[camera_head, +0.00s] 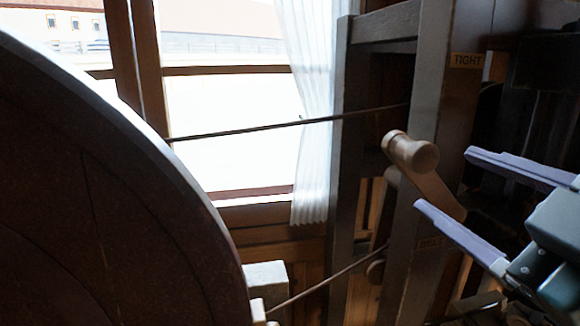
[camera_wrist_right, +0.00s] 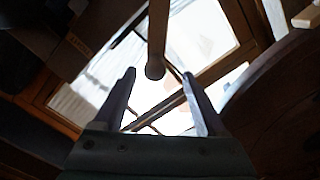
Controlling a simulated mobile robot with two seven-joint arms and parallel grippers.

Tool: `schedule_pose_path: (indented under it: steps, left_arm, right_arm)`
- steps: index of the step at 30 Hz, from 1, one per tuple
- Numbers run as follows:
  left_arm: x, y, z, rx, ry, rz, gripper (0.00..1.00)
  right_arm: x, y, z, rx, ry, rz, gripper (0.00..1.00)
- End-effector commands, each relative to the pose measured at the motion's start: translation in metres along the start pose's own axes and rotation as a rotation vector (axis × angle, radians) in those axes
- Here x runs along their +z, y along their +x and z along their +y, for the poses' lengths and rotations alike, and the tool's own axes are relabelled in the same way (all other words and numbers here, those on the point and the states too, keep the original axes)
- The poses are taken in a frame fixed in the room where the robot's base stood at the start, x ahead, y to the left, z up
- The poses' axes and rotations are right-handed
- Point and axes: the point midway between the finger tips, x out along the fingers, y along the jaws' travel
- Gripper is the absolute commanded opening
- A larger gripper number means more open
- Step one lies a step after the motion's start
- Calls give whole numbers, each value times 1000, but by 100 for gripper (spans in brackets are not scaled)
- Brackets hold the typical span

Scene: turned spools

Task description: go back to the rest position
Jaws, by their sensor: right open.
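My right gripper (camera_head: 440,178) comes in from the right edge in the head view. Its two long pale fingers are spread apart with nothing between them. They point left toward a wooden crank handle (camera_head: 411,152) with a rounded knob, on an arm (camera_head: 437,193) mounted at a dark post. The fingertips are near the crank; whether they touch it I cannot tell. In the right wrist view the open fingers (camera_wrist_right: 160,92) show again, with the handle's round end (camera_wrist_right: 155,69) just beyond and between the tips. My left gripper is not seen.
A large dark wheel (camera_head: 110,200) fills the left. A drive cord (camera_head: 290,124) runs from it to the upright frame (camera_head: 428,80), which bears a "TIGHT" label (camera_head: 466,61). A second cord (camera_head: 330,278) runs lower. A window with a white curtain (camera_head: 312,110) is behind.

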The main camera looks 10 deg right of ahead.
Motion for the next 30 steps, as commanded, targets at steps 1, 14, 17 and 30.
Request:
schedule_pose_path:
  steps: [1,14,17,30]
  left_arm:
    - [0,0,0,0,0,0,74]
    - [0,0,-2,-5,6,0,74]
    - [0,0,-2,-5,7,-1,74]
    - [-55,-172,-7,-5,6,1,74]
  right_arm:
    - [8,-3,-5,-16,31,-46,74]
    - [106,-141,-126,-435,529,-951,74]
    - [104,-187,-147,-545,593,-1137,74]
    - [-22,-189,-18,-535,583,-1125,74]
